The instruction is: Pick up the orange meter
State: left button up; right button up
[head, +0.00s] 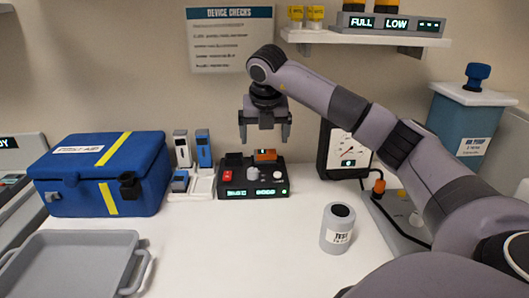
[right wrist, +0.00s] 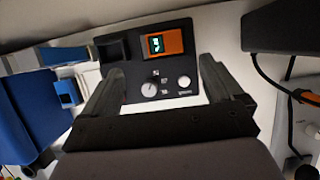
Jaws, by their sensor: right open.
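The orange meter (head: 265,155) sits in the back right part of a black dock with lit displays (head: 252,191). In the right wrist view the orange meter (right wrist: 164,43) shows a small dark screen with a lit symbol, beside an empty-looking dark slot. My right gripper (head: 265,138) is above the dock, pointing down, open and empty. In the right wrist view its fingers (right wrist: 162,75) are spread on either side of the dock, with the meter beyond them and between their lines. My left gripper is not in view.
A blue case (head: 100,175) and a grey tray (head: 70,265) stand at left. White and blue devices (head: 182,150) stand left of the dock. A gauge (head: 345,150) stands at right, a labelled canister (head: 338,228) in front. The counter before the dock is clear.

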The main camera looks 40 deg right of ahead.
aim_at(265, 152)
jog(key=x, duration=0.7)
jog(key=shift+w+d+r+p, duration=0.15)
jog(key=shift+d+p, duration=0.15)
jog(key=shift+d, duration=0.1)
jog(key=c, duration=1.2)
jog(key=shift+c, duration=0.2)
jog(key=shift+r, duration=0.1)
